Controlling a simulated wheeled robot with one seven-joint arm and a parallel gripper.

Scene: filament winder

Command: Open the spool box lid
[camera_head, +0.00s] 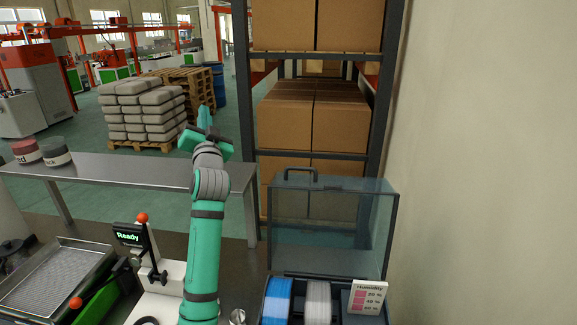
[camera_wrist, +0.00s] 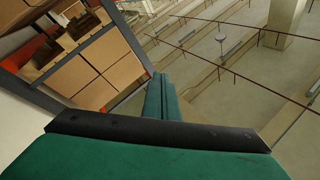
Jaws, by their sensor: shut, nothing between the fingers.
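The spool box lid (camera_head: 330,225) is a clear, dark-edged cover with a handle (camera_head: 299,172) on its top edge. It stands raised upright behind the spool box (camera_head: 340,318) at the lower right in the head view. A blue spool (camera_head: 277,302) and a white spool (camera_head: 317,302) show in the open box. My gripper (camera_head: 205,120) is up and to the left of the lid, apart from it, pointing upward. Its fingers also show in the wrist view (camera_wrist: 160,98), shut together with nothing between them.
A humidity card (camera_head: 368,298) is on the box's right front. A winder with a "Ready" display (camera_head: 129,237) and orange-knobbed lever (camera_head: 142,218) stands left of my arm. A metal table (camera_head: 120,170) holds two round containers (camera_head: 54,151). A shelf of cartons (camera_head: 310,125) stands behind the lid; a wall is at right.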

